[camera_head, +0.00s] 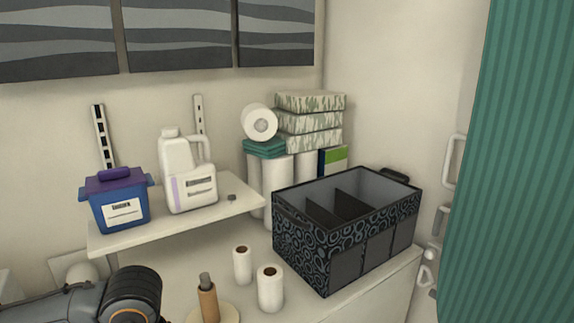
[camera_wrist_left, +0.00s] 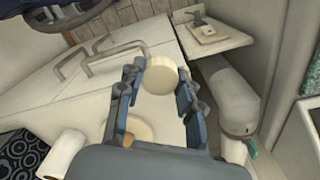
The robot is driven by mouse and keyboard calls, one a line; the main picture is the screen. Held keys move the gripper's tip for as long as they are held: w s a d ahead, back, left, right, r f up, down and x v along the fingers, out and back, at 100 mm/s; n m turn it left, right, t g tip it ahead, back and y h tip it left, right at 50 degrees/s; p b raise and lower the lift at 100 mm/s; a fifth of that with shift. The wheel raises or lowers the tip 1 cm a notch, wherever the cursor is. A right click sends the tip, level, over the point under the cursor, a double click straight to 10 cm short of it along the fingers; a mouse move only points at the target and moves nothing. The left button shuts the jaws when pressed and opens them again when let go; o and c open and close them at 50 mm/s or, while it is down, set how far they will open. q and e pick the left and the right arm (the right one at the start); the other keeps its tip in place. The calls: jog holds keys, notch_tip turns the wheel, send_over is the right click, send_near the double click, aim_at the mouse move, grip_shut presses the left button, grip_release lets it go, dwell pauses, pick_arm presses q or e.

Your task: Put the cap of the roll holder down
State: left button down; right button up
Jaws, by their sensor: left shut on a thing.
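The cap, a round cream disc (camera_wrist_left: 160,78), sits between the two fingertips of my left gripper (camera_wrist_left: 161,66) in the left wrist view. The gripper is shut on it. The roll holder (camera_head: 207,298) stands upright at the bottom of the head view, a brown post with a dark top on a round pale base. Its round tan base (camera_wrist_left: 141,131) also shows partly between my fingers in the left wrist view. The gripper itself is outside the head view, where only my arm shows at the lower left. My right gripper is in neither view.
Two white paper rolls (camera_head: 270,289) (camera_head: 242,265) stand right of the holder. A black patterned organizer (camera_head: 343,265) is farther right. A shelf (camera_head: 180,228) carries a blue box (camera_head: 120,206) and a white jug (camera_head: 187,175). White drawer fronts with handles (camera_wrist_left: 115,60) show in the wrist view.

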pick_arm(q)
jog(key=shift+s+f, duration=0.5)
jog(key=shift+s, duration=0.05)
jog(key=w+d+r+n+b, duration=0.1)
jog(key=w+n, duration=0.1)
jog(key=w, duration=0.1)
jog(key=w+d+r+n+b, duration=0.1)
jog(key=w+d+n, duration=0.1)
jog(key=w, duration=0.1)
jog(key=w+d+r+n+b, duration=0.1)
jog(key=w+n+b, duration=0.1)
jog(key=w+n, duration=0.1)
jog(key=shift+w+d, duration=0.1)
jog(key=shift+d, duration=0.25)
jog(key=w+d+r+n+b, duration=0.3)
jog(key=w+d+r+n, duration=0.25)
jog(key=d+n, duration=0.2)
jog(key=p, duration=0.5)
send_over(247, 305)
jog(key=shift+n, duration=0.45)
jog(key=f, duration=0.7)
jog(key=shift+s+d+f, duration=0.15)
jog(key=shift+s+f, duration=0.2)
jog(key=shift+w+f, duration=0.45)
jog(key=shift+f, duration=0.1)
notch_tip(247, 305, down, 3)
jog(key=shift+p, duration=1)
jog(key=shift+f+b, duration=0.55)
jog(key=shift+b, duration=0.1)
jog(key=shift+f, duration=0.1)
